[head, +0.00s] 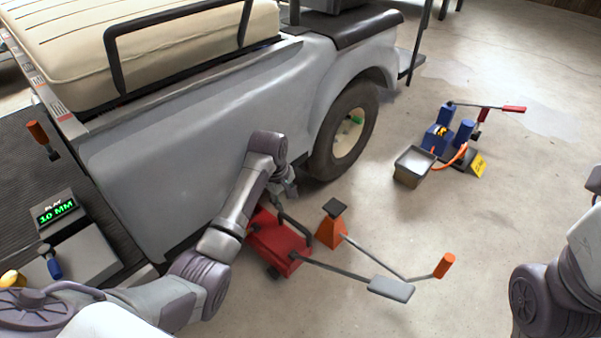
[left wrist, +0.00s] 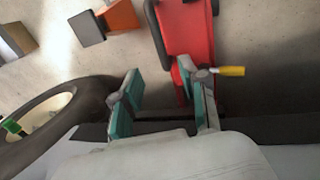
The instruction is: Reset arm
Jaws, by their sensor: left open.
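My left arm reaches across the floor to the side of the grey cart (head: 190,140). My left gripper (head: 290,187) is beside the cart's lower body, just behind the red floor jack (head: 280,245); the arm partly hides it. In the left wrist view the gripper's teal-padded fingers (left wrist: 163,100) are apart with nothing held between them. The red jack (left wrist: 187,45) lies beyond the fingers there, with a small yellow handle (left wrist: 228,71) by the right finger. I cannot tell if the finger touches it. My right arm shows at the right edge; its gripper is out of view.
An orange stand (head: 331,232) is beside the jack, whose long handle reaches right over the floor. The cart wheel (head: 345,130) is close to my left gripper. Blue tools (head: 437,138) and a grey-topped box (head: 413,166) stand farther right.

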